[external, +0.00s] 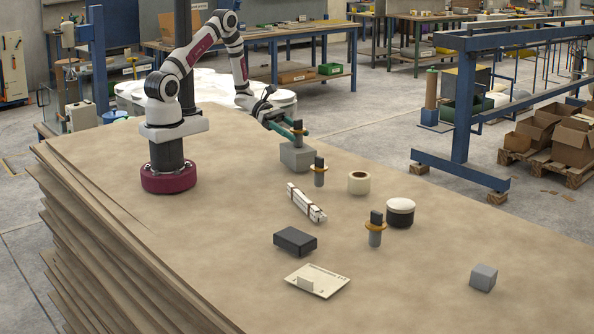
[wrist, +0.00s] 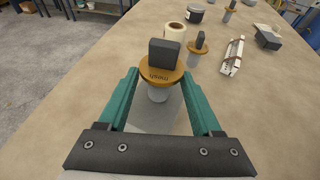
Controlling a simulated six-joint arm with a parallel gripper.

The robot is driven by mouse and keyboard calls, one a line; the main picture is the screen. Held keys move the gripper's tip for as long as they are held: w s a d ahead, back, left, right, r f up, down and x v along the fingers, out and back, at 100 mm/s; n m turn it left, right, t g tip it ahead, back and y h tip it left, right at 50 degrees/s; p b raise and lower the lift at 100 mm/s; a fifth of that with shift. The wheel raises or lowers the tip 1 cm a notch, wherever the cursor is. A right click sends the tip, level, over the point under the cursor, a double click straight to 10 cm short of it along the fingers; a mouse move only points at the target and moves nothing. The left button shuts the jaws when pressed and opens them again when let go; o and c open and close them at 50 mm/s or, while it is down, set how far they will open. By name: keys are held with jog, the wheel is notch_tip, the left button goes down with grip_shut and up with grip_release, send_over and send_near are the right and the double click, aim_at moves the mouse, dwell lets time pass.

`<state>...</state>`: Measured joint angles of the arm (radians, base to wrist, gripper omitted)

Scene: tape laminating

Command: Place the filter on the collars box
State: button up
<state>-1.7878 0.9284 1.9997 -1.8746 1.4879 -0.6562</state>
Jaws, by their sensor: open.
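A filter-like piece (external: 298,132) with a dark block top, an orange disc and a grey stem is upright over a grey box (external: 297,158). In the wrist view the disc of this piece (wrist: 163,73) bears small lettering that looks like "mesh". My gripper (external: 285,129) is open, with its green fingers on either side of the piece; in the wrist view the gripper (wrist: 158,82) shows gaps beside the stem. The pale box top (wrist: 160,119) lies below the stem, whose foot appears to rest on it. No collars label is readable on the box.
Two similar pieces (external: 319,171) (external: 375,228) stand on the table, with a tape roll (external: 358,183), a white-lidded jar (external: 400,213), a strapped white bundle (external: 306,203), a dark box (external: 295,241), a card (external: 320,281) and a grey block (external: 483,277). The table's left side is clear.

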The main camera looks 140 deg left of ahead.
jog(key=v, duration=0.7)
jog(key=shift+s, duration=0.2)
